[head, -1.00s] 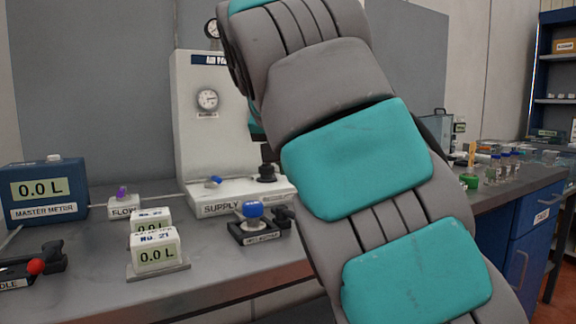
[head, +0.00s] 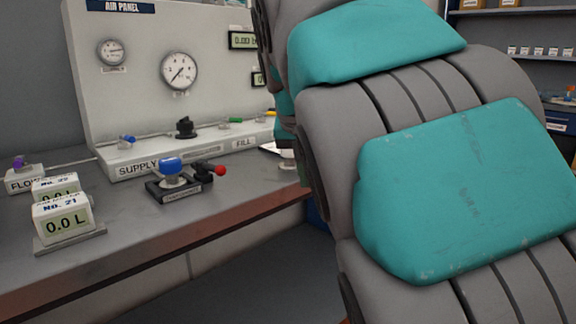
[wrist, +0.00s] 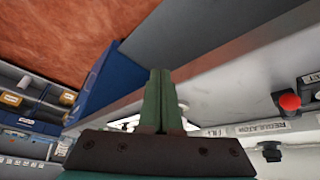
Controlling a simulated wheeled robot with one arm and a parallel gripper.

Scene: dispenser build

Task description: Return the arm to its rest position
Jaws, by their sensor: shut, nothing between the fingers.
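My arm, grey with teal pads, fills the right half of the head view and hides part of the bench there. My gripper (wrist: 160,98) shows in the wrist view with its two green fingers shut together and nothing between them. No object touches the fingertips in that view.
A grey bench (head: 130,235) carries the white air panel (head: 105,75) with gauges, a blue-knobbed valve (head: 171,170) with a red-tipped lever, and No. 21 meter (head: 65,222). Shelves (head: 520,25) stand at the far right. Floor shows before the bench. A red knob (wrist: 290,102) shows in the wrist view.

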